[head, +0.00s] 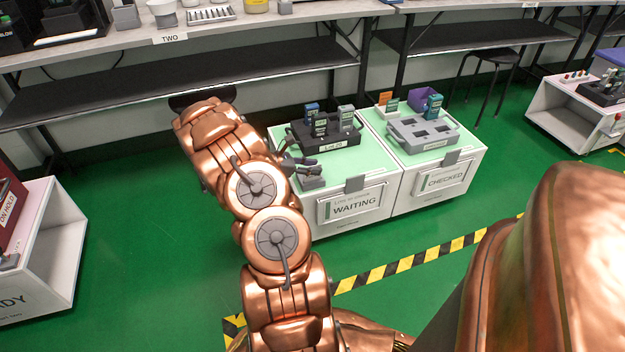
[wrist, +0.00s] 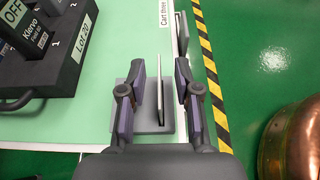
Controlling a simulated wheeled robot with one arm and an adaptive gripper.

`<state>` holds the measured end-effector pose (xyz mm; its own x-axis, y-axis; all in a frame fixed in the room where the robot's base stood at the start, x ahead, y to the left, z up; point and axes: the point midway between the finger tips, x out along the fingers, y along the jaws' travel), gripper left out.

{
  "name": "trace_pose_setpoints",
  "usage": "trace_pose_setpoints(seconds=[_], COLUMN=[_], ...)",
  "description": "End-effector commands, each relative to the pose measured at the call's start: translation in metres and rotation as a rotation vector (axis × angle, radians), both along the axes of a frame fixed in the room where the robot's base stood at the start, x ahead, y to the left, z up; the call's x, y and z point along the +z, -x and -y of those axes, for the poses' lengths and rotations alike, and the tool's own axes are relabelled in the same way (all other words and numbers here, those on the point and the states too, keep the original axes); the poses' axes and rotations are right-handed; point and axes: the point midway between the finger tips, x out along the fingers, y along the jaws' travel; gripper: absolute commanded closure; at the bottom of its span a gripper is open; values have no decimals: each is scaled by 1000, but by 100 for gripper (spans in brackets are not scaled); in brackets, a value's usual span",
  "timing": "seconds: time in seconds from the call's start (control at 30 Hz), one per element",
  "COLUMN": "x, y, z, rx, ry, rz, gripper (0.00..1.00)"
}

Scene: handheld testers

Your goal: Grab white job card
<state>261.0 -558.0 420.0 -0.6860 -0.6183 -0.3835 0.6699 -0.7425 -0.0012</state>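The white job card (wrist: 161,92) shows nearly edge-on in the wrist view, standing upright in a grey holder (wrist: 153,123). The holder is on the green top of the WAITING cart, near its edge. My gripper (wrist: 160,68) is open, with one finger on each side of the card. Gaps show between the card and both fingers. In the head view my gripper (head: 290,163) is at the left part of the WAITING cart (head: 352,206), beside the grey holder (head: 312,180); the card cannot be made out there.
A black LOT 20 tray (head: 332,140) with several testers stands behind the holder, left of my gripper in the wrist view. The CHECKED cart (head: 436,187) with a grey tray (head: 408,143) adjoins on the right. A grey plate (wrist: 203,42) stands at the cart edge. A shelf bench (head: 250,75) is behind.

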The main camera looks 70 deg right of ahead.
Motion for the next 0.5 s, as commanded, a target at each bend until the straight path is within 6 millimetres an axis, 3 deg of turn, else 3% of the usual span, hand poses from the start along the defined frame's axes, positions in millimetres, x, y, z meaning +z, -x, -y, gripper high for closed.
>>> trace_pose_setpoints(seconds=[0.27,0.5], x=[-1,-1], y=[3,3], z=[3,3], rx=[2,1], ry=[1,0], rz=[1,0], gripper=[68,93])
